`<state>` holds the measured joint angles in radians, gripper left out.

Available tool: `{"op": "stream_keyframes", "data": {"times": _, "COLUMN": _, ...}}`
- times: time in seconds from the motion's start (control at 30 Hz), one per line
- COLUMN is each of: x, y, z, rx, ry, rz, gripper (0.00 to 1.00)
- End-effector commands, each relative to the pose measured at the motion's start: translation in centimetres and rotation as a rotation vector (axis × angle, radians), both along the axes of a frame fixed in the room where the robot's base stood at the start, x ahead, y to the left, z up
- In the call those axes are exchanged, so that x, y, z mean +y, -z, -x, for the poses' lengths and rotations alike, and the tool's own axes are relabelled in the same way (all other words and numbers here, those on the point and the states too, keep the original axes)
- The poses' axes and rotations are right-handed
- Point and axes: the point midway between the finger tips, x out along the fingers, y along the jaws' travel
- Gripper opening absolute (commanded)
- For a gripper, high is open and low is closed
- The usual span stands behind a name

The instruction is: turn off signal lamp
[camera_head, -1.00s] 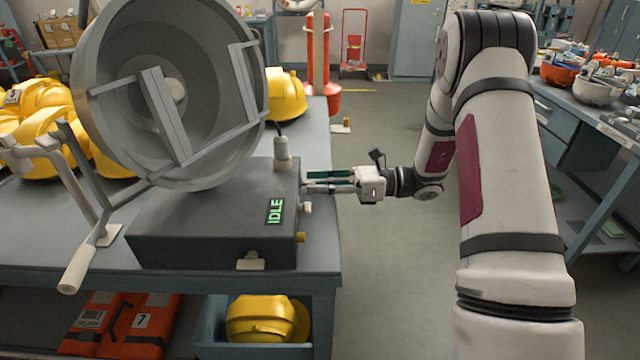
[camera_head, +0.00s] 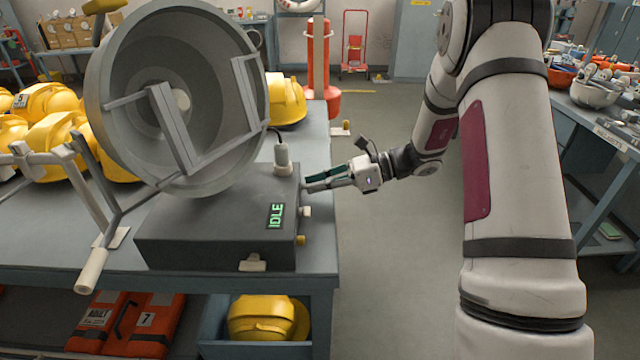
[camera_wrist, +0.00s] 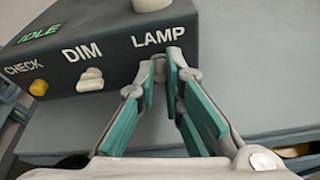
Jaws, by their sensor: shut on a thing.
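The signal lamp (camera_head: 214,45) is a large grey dish on a dark control box (camera_head: 190,245) on the bench. A green display (camera_head: 275,215) on the box reads IDLE. In the wrist view, the box face carries the words CHECK, DIM and LAMP. My gripper (camera_head: 307,186) is at the right side of the box. In the wrist view, my gripper (camera_wrist: 161,75) is shut on the small knob (camera_wrist: 159,66) under the word LAMP. The fingers partly hide this knob. The pale DIM knob (camera_wrist: 90,80) and yellow CHECK knob (camera_wrist: 38,88) are clear of the fingers.
Yellow helmets (camera_head: 50,140) sit on the bench behind and left of the lamp. A grey plug (camera_head: 282,158) stands on top of the box. A crank-like handle (camera_head: 92,270) sticks out at front left. The floor right of the bench is open.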

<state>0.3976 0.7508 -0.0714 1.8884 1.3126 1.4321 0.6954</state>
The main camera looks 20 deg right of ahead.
Motion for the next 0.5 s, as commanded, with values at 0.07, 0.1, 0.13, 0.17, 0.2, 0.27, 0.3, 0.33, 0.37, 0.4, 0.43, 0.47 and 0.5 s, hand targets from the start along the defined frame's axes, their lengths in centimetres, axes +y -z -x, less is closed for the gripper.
{"op": "stream_keyframes", "data": {"times": 0.07, "x": 0.01, "y": -0.58, "z": 0.02, "rx": 0.011, "ry": 0.002, "rz": 0.051, "gripper": 0.0}}
{"op": "stream_keyframes", "data": {"times": 0.1, "x": 0.02, "y": -0.63, "z": 0.01, "rx": 0.02, "ry": 0.002, "rz": 0.074, "gripper": 0.0}}
{"op": "stream_keyframes", "data": {"times": 0.13, "x": 0.05, "y": -0.68, "z": 0.0, "rx": 0.025, "ry": 0.002, "rz": 0.09, "gripper": 0.0}}
{"op": "stream_keyframes", "data": {"times": 0.17, "x": 0.07, "y": -0.72, "z": -0.02, "rx": 0.03, "ry": 0.003, "rz": 0.106, "gripper": 0.0}}
{"op": "stream_keyframes", "data": {"times": 0.2, "x": 0.11, "y": -0.8, "z": -0.02, "rx": 0.037, "ry": 0.002, "rz": 0.125, "gripper": 0.0}}
{"op": "stream_keyframes", "data": {"times": 0.27, "x": 0.1, "y": -0.87, "z": -0.06, "rx": 0.045, "ry": 0.003, "rz": 0.151, "gripper": 0.0}}
{"op": "stream_keyframes", "data": {"times": 0.3, "x": 0.11, "y": -0.91, "z": -0.08, "rx": 0.051, "ry": 0.003, "rz": 0.164, "gripper": 0.0}}
{"op": "stream_keyframes", "data": {"times": 0.33, "x": 0.12, "y": -0.92, "z": -0.09, "rx": 0.054, "ry": 0.003, "rz": 0.174, "gripper": 0.0}}
{"op": "stream_keyframes", "data": {"times": 0.37, "x": 0.13, "y": -0.91, "z": -0.1, "rx": 0.057, "ry": 0.003, "rz": 0.184, "gripper": 0.0}}
{"op": "stream_keyframes", "data": {"times": 0.4, "x": 0.15, "y": -0.94, "z": -0.11, "rx": 0.061, "ry": 0.003, "rz": 0.193, "gripper": 0.0}}
{"op": "stream_keyframes", "data": {"times": 0.43, "x": 0.17, "y": -0.95, "z": -0.12, "rx": 0.063, "ry": 0.003, "rz": 0.199, "gripper": 0.0}}
{"op": "stream_keyframes", "data": {"times": 0.47, "x": 0.17, "y": -0.95, "z": -0.14, "rx": 0.065, "ry": 0.003, "rz": 0.205, "gripper": 0.0}}
{"op": "stream_keyframes", "data": {"times": 0.5, "x": 0.17, "y": -0.95, "z": -0.16, "rx": 0.066, "ry": 0.004, "rz": 0.211, "gripper": 0.0}}
